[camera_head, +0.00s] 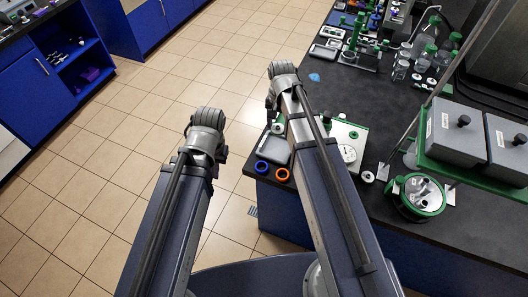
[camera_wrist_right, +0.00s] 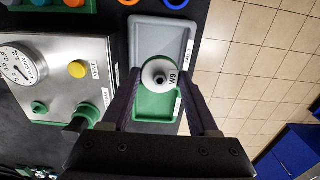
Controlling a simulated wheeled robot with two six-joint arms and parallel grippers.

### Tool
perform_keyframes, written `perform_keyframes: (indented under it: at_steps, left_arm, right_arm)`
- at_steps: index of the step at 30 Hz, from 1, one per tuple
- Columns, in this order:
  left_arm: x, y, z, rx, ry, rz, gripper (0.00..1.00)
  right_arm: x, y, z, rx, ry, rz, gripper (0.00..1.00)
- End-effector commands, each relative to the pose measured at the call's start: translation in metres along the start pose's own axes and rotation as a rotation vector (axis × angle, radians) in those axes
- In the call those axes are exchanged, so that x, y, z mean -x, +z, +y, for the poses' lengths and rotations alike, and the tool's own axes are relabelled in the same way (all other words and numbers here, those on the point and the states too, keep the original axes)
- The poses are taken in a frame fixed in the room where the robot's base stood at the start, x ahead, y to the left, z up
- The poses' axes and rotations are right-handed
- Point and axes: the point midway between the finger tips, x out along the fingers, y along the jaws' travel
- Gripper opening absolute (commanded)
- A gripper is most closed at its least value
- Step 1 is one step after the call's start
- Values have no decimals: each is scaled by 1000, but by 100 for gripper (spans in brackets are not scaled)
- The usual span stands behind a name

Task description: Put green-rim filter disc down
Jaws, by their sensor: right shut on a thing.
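In the right wrist view my right gripper (camera_wrist_right: 161,77) is shut on a small white disc (camera_wrist_right: 158,72) marked W9, with a dark hub in its middle. The disc is over the line between a grey tray (camera_wrist_right: 146,24) and a green tray (camera_wrist_right: 142,113), hiding part of both. Whether it touches either tray cannot be told. In the head view the grey tray (camera_head: 272,151) lies near the bench's left edge.
A metal panel with a gauge (camera_wrist_right: 22,66), a yellow knob (camera_wrist_right: 77,69) and green knobs stands beside the trays. A blue ring (camera_head: 262,166) and an orange ring (camera_head: 282,175) lie near the bench corner. A green-rimmed vessel (camera_head: 419,194) stands further right. Tiled floor lies left.

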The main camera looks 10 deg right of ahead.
Motion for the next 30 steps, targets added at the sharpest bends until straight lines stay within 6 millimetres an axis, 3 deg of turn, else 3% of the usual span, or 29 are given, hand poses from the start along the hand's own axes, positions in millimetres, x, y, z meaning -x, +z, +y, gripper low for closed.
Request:
perform_keyframes:
  at_steps: [8, 18, 26, 30]
  left_arm:
    - [-12, -1, 1, 0, 0, 0, 0]
    - [-61, -4, 6, 1, 0, 0, 0]
    - [-64, -4, 6, 1, 0, 0, 0]
    - [-76, -4, 7, 1, 0, 0, 0]
  right_arm:
    - [-13, 0, 0, 0, 0, 0, 9]
    - [-62, 0, 0, 0, 0, 1, 9]
    - [-64, 0, 0, 0, 0, 1, 9]
    - [-77, 0, 0, 0, 0, 1, 9]
